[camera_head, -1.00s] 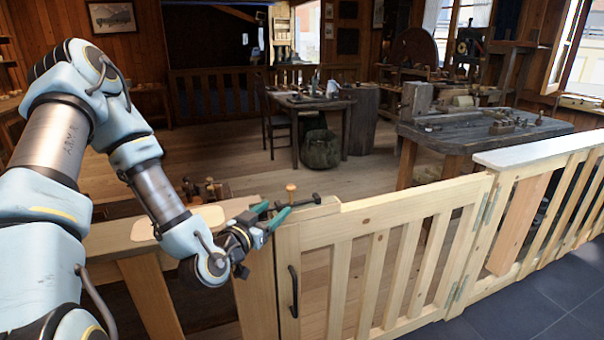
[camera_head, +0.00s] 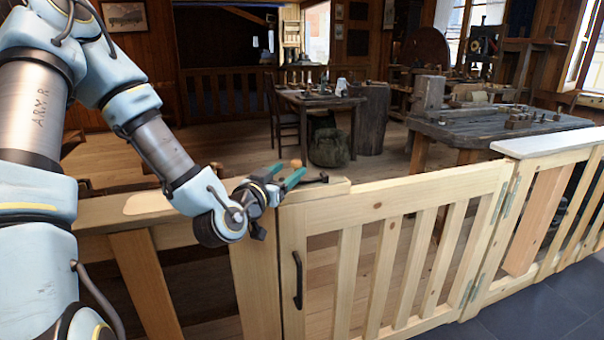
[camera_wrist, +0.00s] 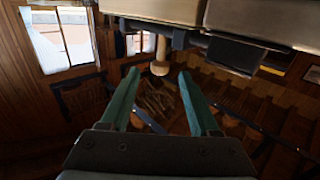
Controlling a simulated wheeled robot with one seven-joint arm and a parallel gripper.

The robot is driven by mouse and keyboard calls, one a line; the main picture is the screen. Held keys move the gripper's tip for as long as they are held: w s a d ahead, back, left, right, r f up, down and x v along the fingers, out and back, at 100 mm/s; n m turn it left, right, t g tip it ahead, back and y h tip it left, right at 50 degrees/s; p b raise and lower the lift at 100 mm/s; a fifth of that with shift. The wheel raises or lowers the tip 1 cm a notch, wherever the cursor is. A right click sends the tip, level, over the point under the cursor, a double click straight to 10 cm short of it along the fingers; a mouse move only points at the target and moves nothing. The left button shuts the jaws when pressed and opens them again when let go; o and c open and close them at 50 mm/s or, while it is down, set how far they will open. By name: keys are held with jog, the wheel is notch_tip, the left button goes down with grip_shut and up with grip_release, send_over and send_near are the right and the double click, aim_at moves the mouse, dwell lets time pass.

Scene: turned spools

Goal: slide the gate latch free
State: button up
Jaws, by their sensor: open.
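The gate latch is a dark bar (camera_head: 318,179) with an upright wooden knob (camera_head: 296,163), on the top rail at the left end of the pale wooden gate (camera_head: 400,200). My gripper (camera_head: 293,171) is open, its two green fingers pointing right and one on each side of the knob in the head view. In the wrist view the knob (camera_wrist: 160,60) shows as a pale peg between and just beyond the fingertips (camera_wrist: 159,73), with a gap on either side. The dark latch parts (camera_wrist: 235,55) lie along the rail there. The fingers partly hide the latch bar in the head view.
A black pull handle (camera_head: 298,280) is on the gate's near face. Hinges (camera_head: 509,199) are at its right end. A fixed fence rail (camera_head: 120,212) runs left under my arm. Behind the gate stand a workbench (camera_head: 480,130) and a small table (camera_head: 318,98).

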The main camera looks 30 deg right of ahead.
jog(key=p+x, duration=0.3)
jog(key=x, duration=0.5)
grip_shut()
dwell(0.5)
jog(key=shift+d, duration=0.15)
dwell(0.7)
